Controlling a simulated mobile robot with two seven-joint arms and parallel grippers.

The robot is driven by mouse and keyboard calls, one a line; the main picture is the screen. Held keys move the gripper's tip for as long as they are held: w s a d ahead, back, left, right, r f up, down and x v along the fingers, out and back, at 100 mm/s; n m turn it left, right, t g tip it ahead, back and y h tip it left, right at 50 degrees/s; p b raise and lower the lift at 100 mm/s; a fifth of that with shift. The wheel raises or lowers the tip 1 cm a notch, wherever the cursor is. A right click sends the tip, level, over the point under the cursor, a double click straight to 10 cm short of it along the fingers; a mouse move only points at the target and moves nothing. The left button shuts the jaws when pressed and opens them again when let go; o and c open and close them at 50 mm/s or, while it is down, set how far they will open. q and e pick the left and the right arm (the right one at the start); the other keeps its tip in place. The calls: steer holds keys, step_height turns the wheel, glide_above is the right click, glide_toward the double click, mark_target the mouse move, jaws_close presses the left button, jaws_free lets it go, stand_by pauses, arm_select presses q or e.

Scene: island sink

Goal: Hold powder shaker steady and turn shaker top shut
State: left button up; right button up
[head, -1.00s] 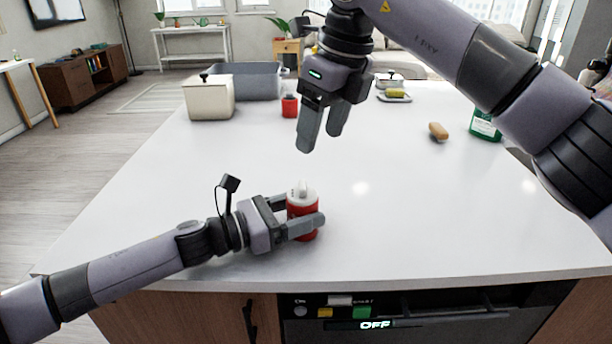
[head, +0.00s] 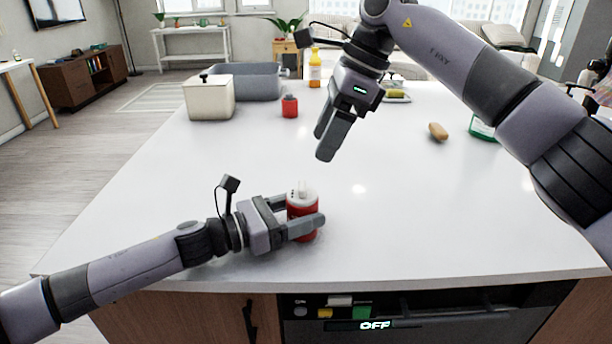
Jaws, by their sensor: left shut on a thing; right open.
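The powder shaker (head: 301,208) has a red body and a white top with a small raised part. It stands upright on the white counter, near its front edge. My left gripper (head: 305,222) comes in from the left and is shut around the red body, with one finger across its front. The shaker's top (head: 301,195) is uncovered above the fingers. My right gripper (head: 326,138) is open and empty, above the counter, behind and slightly right of the shaker, with its fingers pointing down.
A red container (head: 289,106), a cream canister (head: 209,98), a grey basin (head: 245,80) and a yellow bottle (head: 315,70) stand at the back. The counter around the shaker is clear.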

mark_target(302, 184)
steer(key=x, duration=0.8)
steer(key=shift+a+f, duration=0.1)
steer(key=shift+f, duration=0.25)
steer(key=c, duration=1.1)
